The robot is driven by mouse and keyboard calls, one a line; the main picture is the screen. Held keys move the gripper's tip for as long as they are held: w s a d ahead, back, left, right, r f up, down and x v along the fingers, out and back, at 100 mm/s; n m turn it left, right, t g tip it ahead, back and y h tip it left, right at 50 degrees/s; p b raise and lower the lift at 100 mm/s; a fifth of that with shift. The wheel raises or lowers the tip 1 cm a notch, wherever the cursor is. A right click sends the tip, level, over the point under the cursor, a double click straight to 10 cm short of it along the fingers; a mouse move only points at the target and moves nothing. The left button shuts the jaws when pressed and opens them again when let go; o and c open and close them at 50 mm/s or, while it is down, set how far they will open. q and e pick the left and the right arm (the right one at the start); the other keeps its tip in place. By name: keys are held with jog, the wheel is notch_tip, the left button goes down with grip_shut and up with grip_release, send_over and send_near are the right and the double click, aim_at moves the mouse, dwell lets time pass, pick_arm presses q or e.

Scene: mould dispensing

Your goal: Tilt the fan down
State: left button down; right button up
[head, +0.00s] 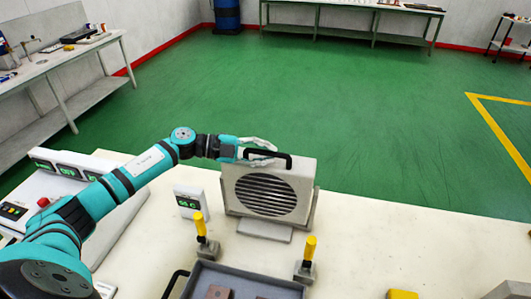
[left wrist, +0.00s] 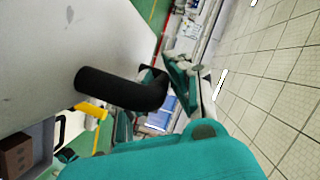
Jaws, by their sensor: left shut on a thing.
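The fan (head: 267,190) is a pale box with a round dark grille, standing in a bracket on the cream table. A black handle (head: 281,156) runs along its top; it also shows large in the left wrist view (left wrist: 118,88). The fan looks close to upright. My left gripper (head: 262,152) is at the left end of the handle, shut on it. In the left wrist view a finger (left wrist: 182,85) sits beside the handle's bent end. My right gripper is not in view.
A small display box (head: 188,203) stands left of the fan. Two yellow-handled clamps (head: 200,225) (head: 309,248) flank a grey tray (head: 240,279) in front. A control panel (head: 62,190) lies under my left arm.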

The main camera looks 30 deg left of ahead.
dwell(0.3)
pick_arm(q)
jog(key=shift+s+d+f+m+b, duration=0.15)
jog(key=shift+s+f+m+b, duration=0.25)
jog(key=shift+b, duration=0.4)
jog(key=s+d+f+m+t+h+b, duration=0.1)
jog(key=s+m+b, duration=0.3)
jog(key=b, duration=0.5)
jog(key=shift+s+d+f+t, duration=0.45)
jog(key=shift+s+f, duration=0.35)
jog(key=shift+s, duration=0.35)
jog(key=shift+a, duration=0.1)
jog(key=c, duration=1.3)
grip_release()
jog(key=shift+s+r, duration=0.1)
jog(key=v, duration=1.2)
jog(key=shift+a, duration=0.1)
